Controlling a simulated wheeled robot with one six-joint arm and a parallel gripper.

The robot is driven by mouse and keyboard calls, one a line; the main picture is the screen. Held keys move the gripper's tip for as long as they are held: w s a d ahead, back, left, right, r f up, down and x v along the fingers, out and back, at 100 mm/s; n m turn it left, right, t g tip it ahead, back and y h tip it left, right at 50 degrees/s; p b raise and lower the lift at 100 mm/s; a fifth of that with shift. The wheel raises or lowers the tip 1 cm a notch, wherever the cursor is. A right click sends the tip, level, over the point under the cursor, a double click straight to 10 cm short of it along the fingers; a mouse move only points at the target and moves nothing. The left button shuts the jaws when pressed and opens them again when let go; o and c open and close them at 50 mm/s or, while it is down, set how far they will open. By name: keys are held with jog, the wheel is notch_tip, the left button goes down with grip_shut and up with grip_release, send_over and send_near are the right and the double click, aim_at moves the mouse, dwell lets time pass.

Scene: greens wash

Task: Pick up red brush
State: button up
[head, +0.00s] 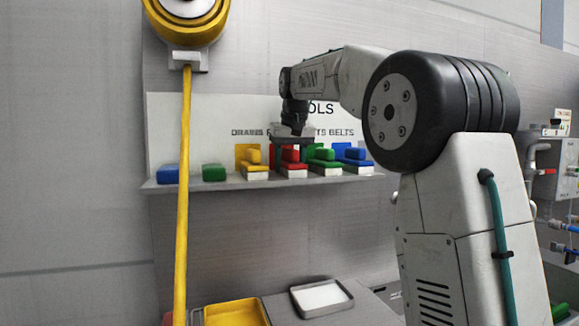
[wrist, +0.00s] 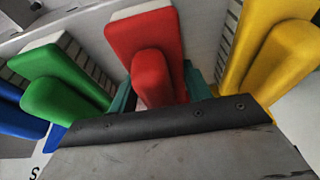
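The red brush (head: 291,166) stands on the wall shelf between a yellow brush (head: 252,163) and a green brush (head: 323,160). In the wrist view the red brush (wrist: 143,35) is in the middle, its rounded handle toward me. My gripper (head: 291,150) is over the red brush with its fingers pointing down. In the wrist view its teal fingers lie on either side of the red handle, apart from each other, with some gap showing at the right one. The finger tips are partly hidden behind the gripper body and the brush.
Blue brush (head: 352,157) stands right of the green one. Blue (head: 168,174) and green (head: 214,172) blocks lie on the shelf (head: 225,184) at left. Below are a yellow tray (head: 235,312) and a white-bottomed tray (head: 321,297).

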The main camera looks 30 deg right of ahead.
dwell(0.3)
jog(key=shift+s+r, duration=0.2)
jog(key=shift+r, duration=0.3)
notch_tip(320, 180, up, 6)
jog(key=shift+f, duration=0.1)
jog(key=shift+s+a, duration=0.1)
jog(key=shift+s, duration=0.15)
jog(key=s+a, duration=0.2)
jog(key=s, duration=0.7)
jog(key=s+a, duration=0.1)
jog(key=s, duration=0.8)
jog(key=shift+s+a, duration=0.4)
jog(key=o, duration=0.4)
jog(key=c, duration=0.3)
